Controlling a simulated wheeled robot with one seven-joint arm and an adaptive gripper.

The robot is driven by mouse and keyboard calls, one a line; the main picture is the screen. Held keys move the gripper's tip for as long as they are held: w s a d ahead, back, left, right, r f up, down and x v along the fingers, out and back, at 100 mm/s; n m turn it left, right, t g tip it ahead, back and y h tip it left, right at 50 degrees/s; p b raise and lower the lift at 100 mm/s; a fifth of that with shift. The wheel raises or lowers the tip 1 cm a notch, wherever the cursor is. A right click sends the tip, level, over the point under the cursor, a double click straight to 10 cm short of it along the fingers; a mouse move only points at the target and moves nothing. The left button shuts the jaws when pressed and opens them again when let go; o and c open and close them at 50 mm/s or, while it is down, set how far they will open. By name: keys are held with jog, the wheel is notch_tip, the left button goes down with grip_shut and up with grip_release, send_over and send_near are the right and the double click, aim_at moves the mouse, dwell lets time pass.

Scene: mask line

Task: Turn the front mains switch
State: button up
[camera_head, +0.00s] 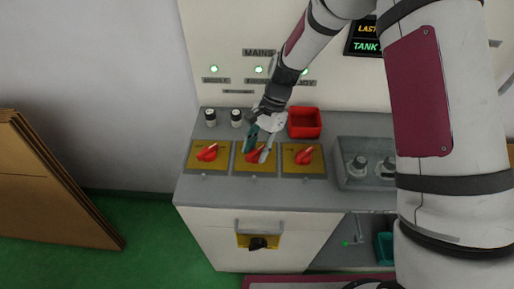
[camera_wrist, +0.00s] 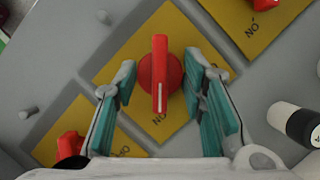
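Three red rotary switches on yellow plates stand in a row on the grey console top: the left one (camera_head: 207,153), the middle one (camera_head: 254,156) and the right one (camera_head: 305,156). Small labels on the wall above, under MAINS, are too blurred to read surely. My gripper (camera_head: 257,151) is over the middle switch and partly hides it. In the wrist view, that switch (camera_wrist: 160,75) lies between my open fingers (camera_wrist: 164,92), with a gap on each side. Its bar is vertical in the picture, with a white line at the lower end.
A grey box with knobs (camera_head: 364,174) is at right. A black switch (camera_head: 258,243) is on the cabinet front. Small green lights (camera_head: 259,69) glow on the wall.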

jog(key=shift+n, duration=0.3)
jog(key=n+h+b, duration=0.1)
jog(key=n+b, duration=0.1)
jog(key=shift+w+a+f+n+g, duration=0.1)
jog(key=shift+n+g, duration=0.3)
jog(key=n+h+b, duration=0.1)
jog(key=n, duration=0.1)
jog(key=n+h+b, duration=0.1)
jog(key=n, duration=0.2)
jog(key=shift+a+n+g, duration=0.1)
jog(key=shift+n+g, duration=0.2)
jog(key=n+h+b, duration=0.1)
jog(key=n, duration=0.3)
jog(key=shift+a+h, duration=0.1)
jog(key=shift+h, duration=0.3)
jog(key=shift+a+n+t+h+b, duration=0.1)
jog(key=shift+n+t+h+b, duration=0.2)
jog(key=shift+n, duration=0.9)
jog(key=shift+n+t+h+b, duration=0.2)
jog(key=shift+n+t+h, duration=0.15)
jog(key=shift+n, duration=0.85)
jog(key=o, duration=1.1)
